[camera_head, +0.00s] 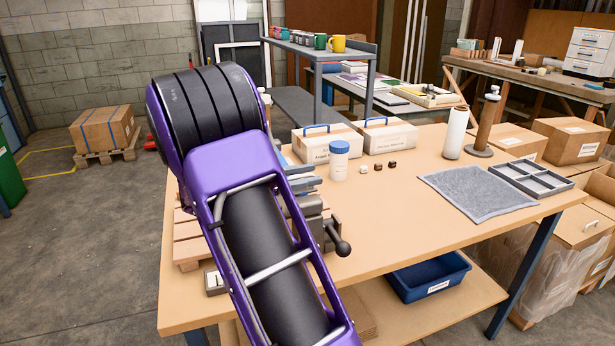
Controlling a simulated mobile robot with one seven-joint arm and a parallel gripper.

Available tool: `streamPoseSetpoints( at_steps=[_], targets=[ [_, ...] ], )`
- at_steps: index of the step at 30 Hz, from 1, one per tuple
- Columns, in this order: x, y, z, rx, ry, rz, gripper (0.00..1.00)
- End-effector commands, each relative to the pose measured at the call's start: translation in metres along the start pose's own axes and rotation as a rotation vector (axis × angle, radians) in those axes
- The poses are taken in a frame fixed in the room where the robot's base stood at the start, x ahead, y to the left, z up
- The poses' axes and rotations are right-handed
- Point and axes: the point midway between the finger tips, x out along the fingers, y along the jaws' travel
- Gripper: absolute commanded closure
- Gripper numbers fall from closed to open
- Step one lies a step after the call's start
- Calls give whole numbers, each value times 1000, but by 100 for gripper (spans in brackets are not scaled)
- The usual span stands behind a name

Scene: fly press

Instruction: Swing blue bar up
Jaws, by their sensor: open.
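My purple and black arm fills the left middle of the head view, over the table. My gripper does not show; the arm's own links may hide it. Two white boxes stand on the table behind the arm, each with a thin blue bar on top: a left bar (317,127) on the left box (325,146) and a right bar (376,121) on the right box (388,139). I cannot tell which blue bar the task means. A grey metal device with a ball-ended lever (342,247) shows beside the arm, mostly hidden by it.
The wooden table (420,235) holds a white jar with a blue lid (339,160), small blocks (378,165), a white roll (455,132), a grey mat (478,192) and a divided tray (530,180). A blue bin (428,277) sits below. The table's front middle is clear.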

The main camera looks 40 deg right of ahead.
Motion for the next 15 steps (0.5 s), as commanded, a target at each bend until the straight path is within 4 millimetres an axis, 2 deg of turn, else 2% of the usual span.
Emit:
streamPoseSetpoints(
  at_steps=[10, 11, 15],
  targets=[
    [5, 0, 0, 1, 0, -1, 58],
    [5, 0, 0, 1, 0, -1, 61],
    [5, 0, 0, 1, 0, -1, 87]
  ],
)
